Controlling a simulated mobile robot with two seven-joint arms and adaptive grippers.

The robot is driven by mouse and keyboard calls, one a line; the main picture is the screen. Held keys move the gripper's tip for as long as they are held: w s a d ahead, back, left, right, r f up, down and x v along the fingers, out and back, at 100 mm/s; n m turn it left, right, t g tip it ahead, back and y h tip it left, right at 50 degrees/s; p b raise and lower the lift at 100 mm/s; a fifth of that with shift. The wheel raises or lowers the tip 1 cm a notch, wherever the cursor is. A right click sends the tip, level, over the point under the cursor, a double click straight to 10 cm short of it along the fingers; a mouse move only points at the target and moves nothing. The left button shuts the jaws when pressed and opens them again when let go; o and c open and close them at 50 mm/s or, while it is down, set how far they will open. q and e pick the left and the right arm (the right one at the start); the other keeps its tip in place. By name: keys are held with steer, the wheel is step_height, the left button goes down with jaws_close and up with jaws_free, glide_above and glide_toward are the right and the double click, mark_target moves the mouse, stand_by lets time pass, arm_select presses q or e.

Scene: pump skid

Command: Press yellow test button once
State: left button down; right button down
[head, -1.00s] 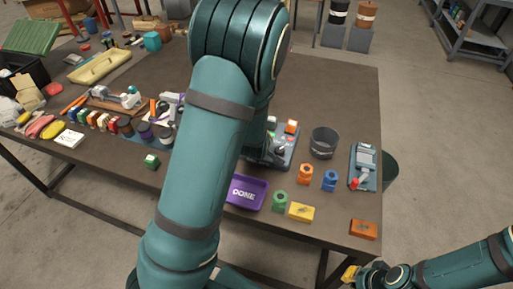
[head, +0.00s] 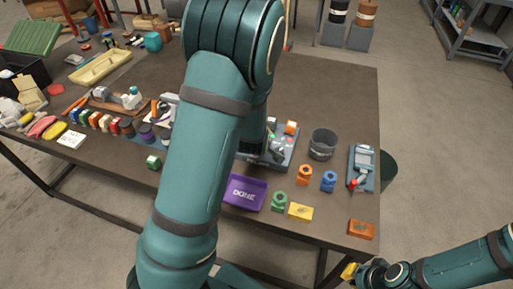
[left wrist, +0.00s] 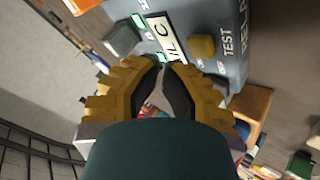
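The yellow test button (left wrist: 202,46) is a small block on the grey panel (left wrist: 236,40) in the left wrist view, beside the printed word TEST. My left gripper (left wrist: 163,63) has its fingertips together and nothing between them. The tips are at the panel's near edge, to the left of and below the button in the picture, apart from it. In the head view the panel unit (head: 284,152) is partly hidden behind my left arm; I cannot make out the button or left fingertips there. My right gripper (head: 350,272) is at the bottom right, off the table; its fingers are unclear.
A dark grey block (left wrist: 122,38) and a white label (left wrist: 160,36) are also on the panel. On the table (head: 335,93), a grey cup (head: 323,144), a purple DONE tray (head: 245,193) and a meter-like device (head: 362,168) surround the unit. The back right tabletop is clear.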

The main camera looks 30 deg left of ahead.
arm_select(q)
steer(key=shift+r+p, duration=1.8)
steer(key=shift+r, duration=0.55)
